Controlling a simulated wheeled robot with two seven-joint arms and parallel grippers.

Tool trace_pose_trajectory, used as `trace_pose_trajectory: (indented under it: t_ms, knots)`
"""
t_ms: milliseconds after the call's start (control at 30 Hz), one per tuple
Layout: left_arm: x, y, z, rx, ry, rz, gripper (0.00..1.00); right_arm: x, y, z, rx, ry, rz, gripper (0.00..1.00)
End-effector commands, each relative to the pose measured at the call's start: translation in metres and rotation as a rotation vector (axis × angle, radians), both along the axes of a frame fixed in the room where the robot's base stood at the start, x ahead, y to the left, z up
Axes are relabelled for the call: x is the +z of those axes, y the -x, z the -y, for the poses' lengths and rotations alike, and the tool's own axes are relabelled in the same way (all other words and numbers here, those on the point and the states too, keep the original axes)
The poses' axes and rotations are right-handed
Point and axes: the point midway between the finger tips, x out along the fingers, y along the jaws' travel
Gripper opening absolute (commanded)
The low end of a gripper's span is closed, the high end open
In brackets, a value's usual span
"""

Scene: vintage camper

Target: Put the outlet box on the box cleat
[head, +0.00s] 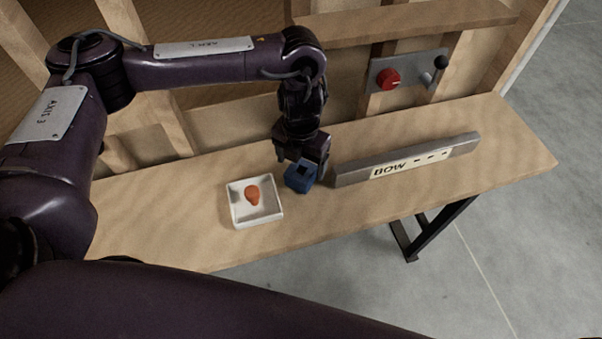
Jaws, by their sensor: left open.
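A small blue box (300,179), which looks like the outlet box, sits on the wooden bench with its open top facing up. My left gripper (303,163) points down right at its back edge, open, with its fingers partly hiding the box. I cannot tell whether the fingers touch it. I cannot clearly make out the box cleat; wooden studs and rails stand on the wall behind the bench. My right gripper is not in view.
A white square tray (236,216) with an orange piece (253,194) stands left of the box. A long grey bar (462,145) labelled "BOW" lies to the right. A metal plate (408,75) with a red knob (387,79) and a black-knobbed lever (440,63) is on the wall. The bench's right end is clear.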

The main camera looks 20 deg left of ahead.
Motion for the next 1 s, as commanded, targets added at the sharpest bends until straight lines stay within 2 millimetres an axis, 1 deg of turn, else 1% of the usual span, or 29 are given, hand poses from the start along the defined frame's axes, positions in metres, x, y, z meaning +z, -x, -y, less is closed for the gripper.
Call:
trace_pose_trajectory:
  t_ms: [33, 133, 200, 300, 500, 567, 900, 933, 1000]
  knots:
    - [-0.010, 0.002, 0.000, 0.002, 0.000, -0.005, 0.80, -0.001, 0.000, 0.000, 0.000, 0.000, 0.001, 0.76]
    - [-0.025, 0.003, 0.001, 0.002, 0.001, -0.005, 0.80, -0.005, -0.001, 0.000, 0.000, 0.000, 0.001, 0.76]
    - [-0.032, 0.002, 0.001, 0.001, 0.000, -0.003, 0.80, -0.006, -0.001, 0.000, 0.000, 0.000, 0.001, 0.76]
    - [-0.036, 0.002, 0.001, 0.000, 0.001, -0.002, 0.80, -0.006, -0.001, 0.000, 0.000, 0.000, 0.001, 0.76]
    - [-0.036, 0.001, 0.001, 0.000, 0.000, -0.001, 0.80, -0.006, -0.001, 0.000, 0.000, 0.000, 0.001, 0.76]
    - [-0.036, 0.001, 0.001, 0.000, 0.000, -0.001, 0.73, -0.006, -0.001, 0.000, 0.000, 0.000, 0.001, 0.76]
    - [-0.036, 0.001, 0.001, 0.000, 0.000, -0.001, 0.29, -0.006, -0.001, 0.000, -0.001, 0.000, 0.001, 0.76]
    - [-0.035, 0.001, 0.001, 0.000, 0.000, 0.000, 0.26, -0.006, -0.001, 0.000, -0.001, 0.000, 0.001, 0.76]
    - [-0.035, 0.001, 0.001, 0.000, 0.000, 0.000, 0.26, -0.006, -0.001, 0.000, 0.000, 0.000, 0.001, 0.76]
